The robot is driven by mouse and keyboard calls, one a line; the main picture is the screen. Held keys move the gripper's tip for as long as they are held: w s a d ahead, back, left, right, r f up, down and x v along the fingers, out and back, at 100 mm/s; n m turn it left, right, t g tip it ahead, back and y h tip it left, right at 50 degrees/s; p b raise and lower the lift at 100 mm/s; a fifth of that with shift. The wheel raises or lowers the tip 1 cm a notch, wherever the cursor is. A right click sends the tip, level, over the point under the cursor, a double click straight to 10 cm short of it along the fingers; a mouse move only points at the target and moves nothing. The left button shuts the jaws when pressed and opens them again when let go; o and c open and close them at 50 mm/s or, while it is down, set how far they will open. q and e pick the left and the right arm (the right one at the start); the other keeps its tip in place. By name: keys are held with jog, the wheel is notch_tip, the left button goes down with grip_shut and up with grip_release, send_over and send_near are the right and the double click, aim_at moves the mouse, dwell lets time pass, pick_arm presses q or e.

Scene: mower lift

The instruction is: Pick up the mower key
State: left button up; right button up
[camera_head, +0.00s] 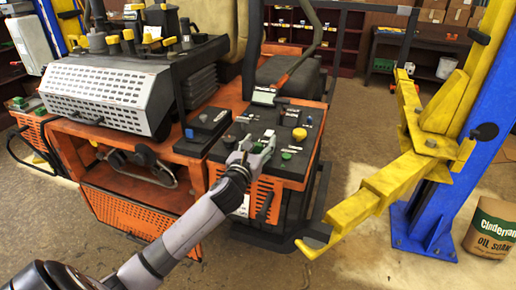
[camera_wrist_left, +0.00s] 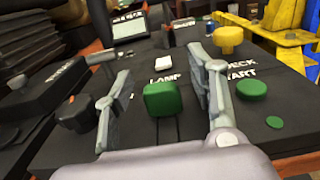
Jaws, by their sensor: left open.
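My left gripper (camera_head: 256,148) is over the black control panel (camera_head: 218,151) of the orange mower. In the left wrist view its two fingers (camera_wrist_left: 161,64) are spread apart, with a gap on each side of a green block (camera_wrist_left: 163,99). This block stands on the panel below a "LAMP" label. It may be the mower key's head, but I cannot tell for certain. The head view does not show it clearly. My right gripper is not in view.
A yellow knob (camera_wrist_left: 228,40), a round green button (camera_wrist_left: 251,88), a black knob (camera_wrist_left: 77,112) and a small screen (camera_wrist_left: 129,27) crowd the panel. In the head view, a yellow lift arm (camera_head: 385,182) and blue post (camera_head: 478,130) stand to the right.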

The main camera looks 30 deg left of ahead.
pick_arm(q)
jog(key=shift+s, duration=0.1)
jog(key=c, duration=1.1)
